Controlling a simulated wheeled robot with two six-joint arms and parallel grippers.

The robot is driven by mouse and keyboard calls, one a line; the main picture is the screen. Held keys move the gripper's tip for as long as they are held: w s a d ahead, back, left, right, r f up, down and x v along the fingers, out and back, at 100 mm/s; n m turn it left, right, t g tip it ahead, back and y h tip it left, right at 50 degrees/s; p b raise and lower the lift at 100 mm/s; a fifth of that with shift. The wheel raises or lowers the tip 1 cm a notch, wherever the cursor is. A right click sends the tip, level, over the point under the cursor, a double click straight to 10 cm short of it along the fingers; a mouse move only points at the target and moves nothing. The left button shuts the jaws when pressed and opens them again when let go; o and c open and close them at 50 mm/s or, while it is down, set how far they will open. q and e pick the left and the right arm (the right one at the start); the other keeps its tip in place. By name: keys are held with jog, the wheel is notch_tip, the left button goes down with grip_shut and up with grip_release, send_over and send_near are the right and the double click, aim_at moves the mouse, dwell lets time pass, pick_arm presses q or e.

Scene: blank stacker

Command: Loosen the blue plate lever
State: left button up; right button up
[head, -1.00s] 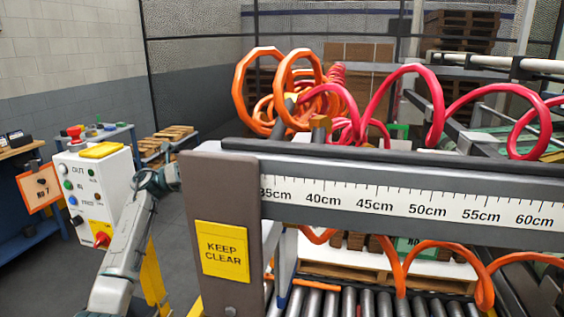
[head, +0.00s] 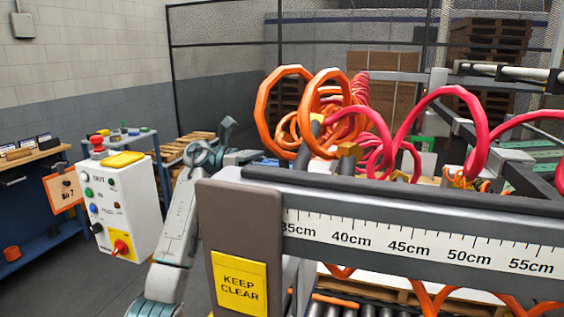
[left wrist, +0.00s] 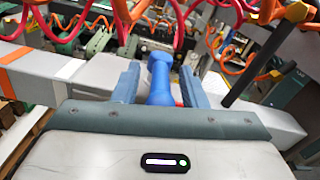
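The blue plate lever (left wrist: 160,78) shows in the left wrist view, a blue handle with a rounded end, standing between the fingers of my left gripper (left wrist: 161,88). The fingers are apart, one on each side of the lever, with narrow gaps visible; I see no clear contact. In the head view my left arm comes up from the bottom, and its wrist (head: 205,157) reaches right, behind the grey beam. The fingers and the lever cannot be made out clearly there. My right gripper is in neither current view.
A grey beam with a centimetre scale (head: 420,240) and a brown end plate (head: 238,220) with a yellow sign stand in front. Orange coils (head: 283,110) and red coiled hoses (head: 470,105) hang behind it. A white control box (head: 128,205) stands left of my arm.

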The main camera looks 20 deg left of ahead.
pick_arm(q)
jog(key=shift+d, duration=0.4)
grip_shut()
